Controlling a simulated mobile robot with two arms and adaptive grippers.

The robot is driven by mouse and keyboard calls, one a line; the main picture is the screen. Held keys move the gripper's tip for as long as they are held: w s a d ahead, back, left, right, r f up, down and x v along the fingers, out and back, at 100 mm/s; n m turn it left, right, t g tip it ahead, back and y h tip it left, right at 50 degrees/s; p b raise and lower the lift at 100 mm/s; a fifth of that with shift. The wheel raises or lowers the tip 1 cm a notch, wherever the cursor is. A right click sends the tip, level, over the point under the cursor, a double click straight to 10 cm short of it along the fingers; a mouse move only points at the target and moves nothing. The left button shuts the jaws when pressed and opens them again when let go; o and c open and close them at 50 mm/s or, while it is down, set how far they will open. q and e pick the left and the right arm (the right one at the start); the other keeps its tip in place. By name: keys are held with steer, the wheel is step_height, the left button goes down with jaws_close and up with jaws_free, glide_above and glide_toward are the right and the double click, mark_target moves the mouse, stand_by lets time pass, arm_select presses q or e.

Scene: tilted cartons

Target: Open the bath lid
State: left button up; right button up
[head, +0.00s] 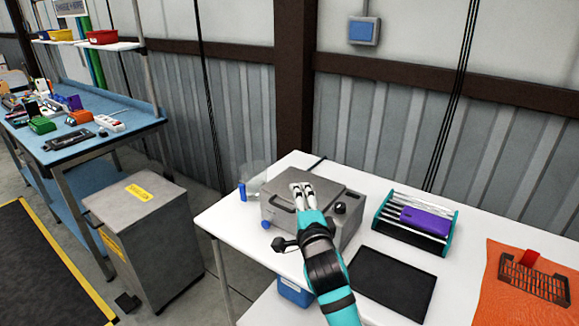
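The bath (333,228) is a grey metal box on the white table, with a dark knob on its right side and a blue part at its lower left. Its flat grey lid (325,172) lies closed on top. A dark handle (281,203) runs along the lid's front left edge. My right gripper (302,187) reaches in from below and its fingertips are over the lid, right of the handle. I cannot tell whether they touch the lid or how far apart they are. My arm hides part of the bath's front. My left gripper is not in view.
On the white table (465,268), a rack with a purple block (425,219), a black tray (391,284) and an orange mat (500,300) stand right of the bath. A clear container (254,178) is close on its left. A grey cabinet (150,240) stands farther left.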

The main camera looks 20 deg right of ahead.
steer(key=w+d+p, duration=0.2)
steer(key=w, duration=1.3)
steer(key=shift+f, duration=0.15)
jaws_close()
jaws_free()
steer(key=s+a, duration=0.1)
steer(key=s, duration=1.1)
steer(key=shift+a, duration=0.3)
steer(key=shift+c, duration=0.2)
